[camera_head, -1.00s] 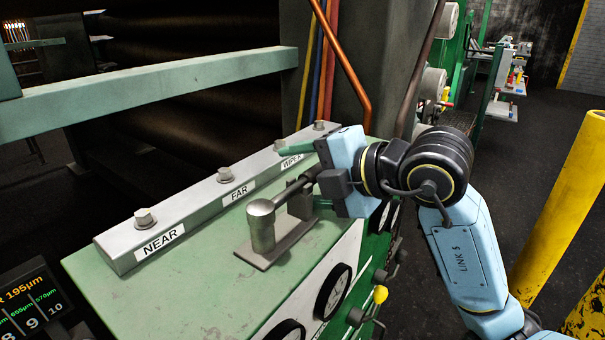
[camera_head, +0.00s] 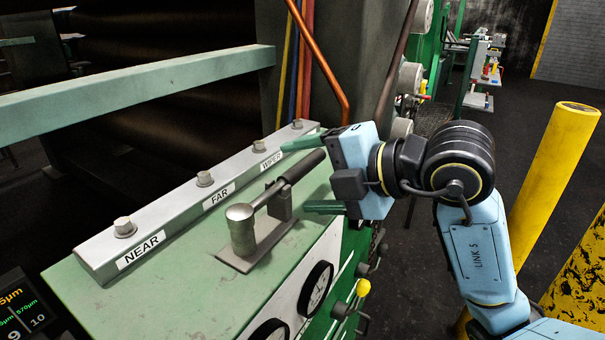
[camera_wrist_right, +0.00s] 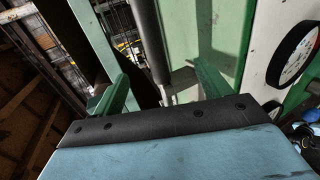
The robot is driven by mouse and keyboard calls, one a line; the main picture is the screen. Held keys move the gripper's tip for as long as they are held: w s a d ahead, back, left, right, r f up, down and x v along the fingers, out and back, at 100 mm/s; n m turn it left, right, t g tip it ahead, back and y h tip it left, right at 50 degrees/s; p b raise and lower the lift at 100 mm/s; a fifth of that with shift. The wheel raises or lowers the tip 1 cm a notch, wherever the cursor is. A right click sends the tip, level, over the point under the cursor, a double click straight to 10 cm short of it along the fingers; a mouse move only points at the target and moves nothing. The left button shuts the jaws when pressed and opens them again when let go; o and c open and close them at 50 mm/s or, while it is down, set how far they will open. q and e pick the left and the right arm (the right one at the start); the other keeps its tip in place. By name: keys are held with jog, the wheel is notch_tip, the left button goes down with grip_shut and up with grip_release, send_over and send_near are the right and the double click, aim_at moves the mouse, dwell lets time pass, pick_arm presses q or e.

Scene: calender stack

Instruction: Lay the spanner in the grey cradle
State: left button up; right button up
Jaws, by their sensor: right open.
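The spanner has a round metal socket head (camera_head: 242,228) and a dark handle (camera_head: 303,167). It lies along the grey cradle (camera_head: 262,250), a flat plate with an upright support (camera_head: 281,205). The shaft crosses the support and the head is at the plate's near end. Exact contact is hard to tell. My right gripper (camera_head: 311,174) is open at the handle's far end, with a green finger on either side. In the right wrist view the handle (camera_wrist_right: 149,40) runs between the spread fingers, with gaps on both sides. My left gripper is not in view.
A grey rail (camera_head: 160,217) with bolts and the labels NEAR, FAR and WIPER runs behind the cradle on the green cabinet top (camera_head: 130,300). Dials (camera_head: 316,288) and knobs are on the cabinet's front. A yellow post (camera_head: 555,165) stands to the right.

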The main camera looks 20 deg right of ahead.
jog(key=shift+b+v, duration=0.55)
jog(key=shift+v, duration=0.9)
